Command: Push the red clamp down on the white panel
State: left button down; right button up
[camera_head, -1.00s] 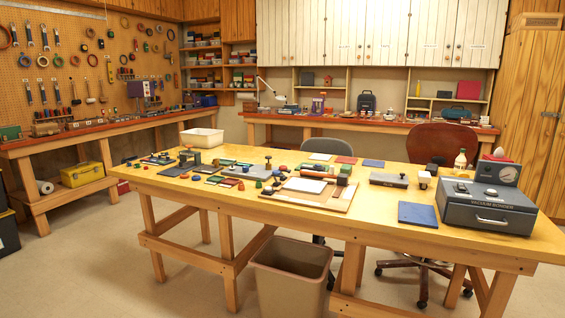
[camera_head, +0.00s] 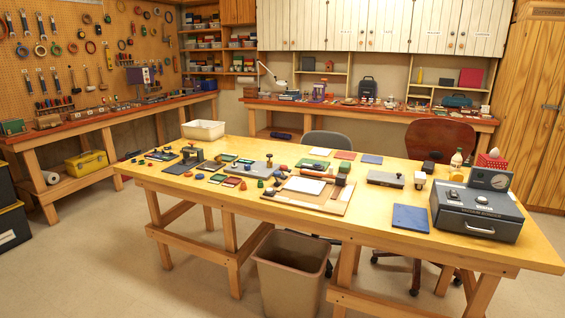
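A white panel (camera_head: 304,186) lies flat on a tan board (camera_head: 327,205) in the middle of the yellow table. Small red and blue pieces lie just left of the panel. Neither of my grippers is in view.
The yellow table (camera_head: 500,246) fills the middle. A grey vacuum bonder (camera_head: 478,212) stands at its right, beside a blue mat (camera_head: 411,218). Several small tools and blocks cover the left half. A tan bin (camera_head: 290,270) stands on the floor in front; chairs are behind.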

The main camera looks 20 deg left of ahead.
aim_at(284, 168)
jog(key=i+j, duration=0.25)
jog(key=i, duration=0.2)
jog(key=i+j+u, duration=0.1)
jog(key=i+j, duration=0.2)
jog(key=i, duration=0.15)
jog(key=i+j+u, duration=0.1)
jog(key=i, duration=0.4)
jog(key=i+j, duration=0.3)
jog(key=i, duration=0.15)
jog(key=i+j+u, duration=0.1)
jog(key=i, duration=0.4)
jog(key=i+j, duration=0.25)
jog(key=i, duration=0.25)
jog(key=j+u, duration=0.05)
